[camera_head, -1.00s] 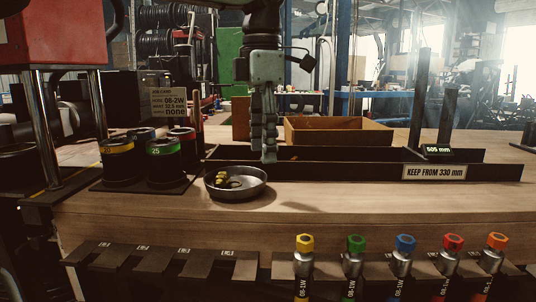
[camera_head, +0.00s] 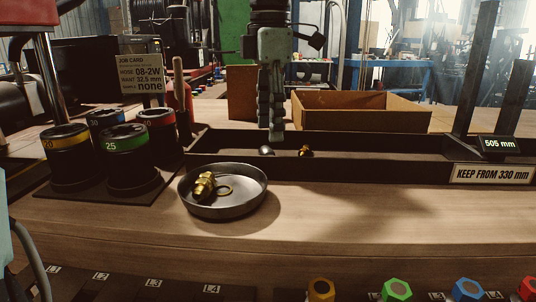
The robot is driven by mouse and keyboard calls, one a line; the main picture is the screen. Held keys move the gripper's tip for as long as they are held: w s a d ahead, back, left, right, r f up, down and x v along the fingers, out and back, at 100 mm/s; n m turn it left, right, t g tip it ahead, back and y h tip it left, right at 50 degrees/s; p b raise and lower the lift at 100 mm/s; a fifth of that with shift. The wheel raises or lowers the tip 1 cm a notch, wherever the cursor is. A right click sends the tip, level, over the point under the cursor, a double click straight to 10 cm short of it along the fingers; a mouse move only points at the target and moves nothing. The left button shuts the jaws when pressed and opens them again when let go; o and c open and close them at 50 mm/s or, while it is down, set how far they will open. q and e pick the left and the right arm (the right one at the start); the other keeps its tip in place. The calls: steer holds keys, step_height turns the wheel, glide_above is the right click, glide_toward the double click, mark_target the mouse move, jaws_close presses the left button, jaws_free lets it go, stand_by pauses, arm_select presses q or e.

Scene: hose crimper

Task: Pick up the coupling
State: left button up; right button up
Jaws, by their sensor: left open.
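My left gripper (camera_head: 276,135) hangs fingers down, to the right of and behind the dish, over the long black trough. It is open, though its fingers overlap from this angle, and nothing shows between them. It is apart from the coupling. My right gripper is not in view.
Dies with coloured bands (camera_head: 127,143) stand on a black plate left of the dish. The trough (camera_head: 390,167) holds a small brass piece (camera_head: 305,151). A cardboard box (camera_head: 360,109) stands behind it. Bare bench (camera_head: 340,215) lies right of the dish. Coloured fittings (camera_head: 397,289) line the front.

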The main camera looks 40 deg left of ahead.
arm_select(q)
step_height(320, 180, down, 5)
steer(key=shift+w+d, duration=0.1)
steer(key=c, duration=0.8)
steer(key=shift+r, duration=0.15)
